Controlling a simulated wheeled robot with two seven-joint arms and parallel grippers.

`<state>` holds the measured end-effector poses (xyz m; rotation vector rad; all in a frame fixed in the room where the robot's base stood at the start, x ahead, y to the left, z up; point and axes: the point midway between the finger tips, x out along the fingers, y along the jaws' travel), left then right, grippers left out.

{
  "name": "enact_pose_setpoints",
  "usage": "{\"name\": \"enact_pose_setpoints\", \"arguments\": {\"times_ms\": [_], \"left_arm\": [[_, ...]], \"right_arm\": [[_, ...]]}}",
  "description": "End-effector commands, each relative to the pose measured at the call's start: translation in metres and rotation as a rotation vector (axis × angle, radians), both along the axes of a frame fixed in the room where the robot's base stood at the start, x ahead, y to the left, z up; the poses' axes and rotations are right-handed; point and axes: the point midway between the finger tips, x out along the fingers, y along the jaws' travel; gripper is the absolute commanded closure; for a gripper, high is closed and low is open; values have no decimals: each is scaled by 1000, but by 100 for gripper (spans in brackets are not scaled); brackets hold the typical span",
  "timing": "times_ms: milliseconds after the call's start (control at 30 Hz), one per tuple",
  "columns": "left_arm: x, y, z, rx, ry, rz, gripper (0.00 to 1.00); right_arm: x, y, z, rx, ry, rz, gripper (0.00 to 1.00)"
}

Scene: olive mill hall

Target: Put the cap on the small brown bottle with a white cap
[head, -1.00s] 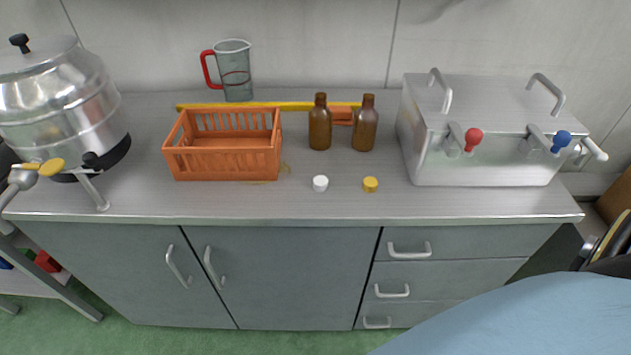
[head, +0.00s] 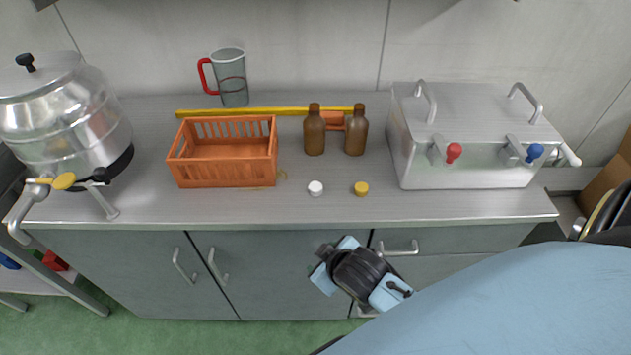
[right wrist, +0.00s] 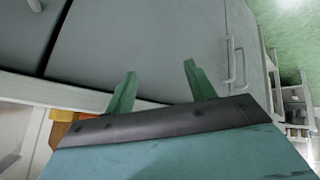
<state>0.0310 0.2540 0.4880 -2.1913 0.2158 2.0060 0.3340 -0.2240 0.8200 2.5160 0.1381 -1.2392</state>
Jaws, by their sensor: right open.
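Two open brown bottles stand upright near the back of the counter, the left bottle (head: 314,137) and the right bottle (head: 355,137). They look about the same size. A white cap (head: 316,188) lies in front of the left bottle. A yellow cap (head: 361,189) lies in front of the right one. Both caps are apart from the bottles. My right gripper (head: 336,262) is in front of the counter, nearer to me than the caps and touching nothing. In the right wrist view its two fingers (right wrist: 159,74) are spread and empty. My left gripper is not in view.
An orange crate (head: 221,182) stands left of the bottles. A steel box (head: 465,165) with red and blue taps stands right. A jug (head: 233,80) with a red handle and a yellow bar (head: 200,113) are behind. A steel drum (head: 65,120) stands far left. The counter's front strip is clear.

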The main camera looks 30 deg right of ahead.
Motion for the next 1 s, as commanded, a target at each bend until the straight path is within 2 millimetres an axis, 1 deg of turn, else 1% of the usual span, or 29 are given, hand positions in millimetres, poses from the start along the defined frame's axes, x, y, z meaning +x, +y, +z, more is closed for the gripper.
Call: {"name": "enact_pose_setpoints", "arguments": {"times_ms": [33, 167, 200, 267, 300, 367, 400, 467, 567, 600, 667, 700, 767, 800, 867, 900, 967, 1000], "left_arm": [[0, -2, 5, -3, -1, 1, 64], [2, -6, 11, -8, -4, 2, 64], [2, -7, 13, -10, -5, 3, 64], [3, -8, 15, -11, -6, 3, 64], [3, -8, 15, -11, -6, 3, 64], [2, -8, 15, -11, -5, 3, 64], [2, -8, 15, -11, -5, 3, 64], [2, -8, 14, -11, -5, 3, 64], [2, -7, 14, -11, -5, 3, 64], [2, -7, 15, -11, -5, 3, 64], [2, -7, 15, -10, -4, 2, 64], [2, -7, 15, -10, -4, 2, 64], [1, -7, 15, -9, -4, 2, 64], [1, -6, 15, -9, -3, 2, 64], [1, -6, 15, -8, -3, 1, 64], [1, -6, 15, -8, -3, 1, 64], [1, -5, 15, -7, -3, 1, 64], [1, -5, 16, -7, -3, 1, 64]], "right_arm": [[2, 1, 22, 0, -25, -2, 45], [10, 2, 74, -6, -103, -2, 45], [18, 3, 96, -18, -158, 6, 45], [38, 6, 128, -48, -274, 36, 45], [52, 9, 145, -72, -353, 62, 45], [70, 15, 166, -106, -458, 102, 45], [80, 20, 179, -128, -526, 132, 45], [95, 27, 199, -163, -631, 181, 45], [116, 46, 236, -227, -813, 285, 45], [123, 56, 252, -258, -894, 337, 45], [131, 73, 277, -311, -1021, 431, 45], [134, 88, 294, -349, -1113, 507, 45], [135, 112, 317, -416, -1250, 642, 45], [132, 128, 328, -463, -1336, 745, 45], [126, 153, 339, -535, -1450, 912, 45], [120, 167, 341, -585, -1512, 1033, 45], [111, 186, 338, -662, -1584, 1224, 45], [106, 195, 332, -714, -1616, 1359, 45]]}}
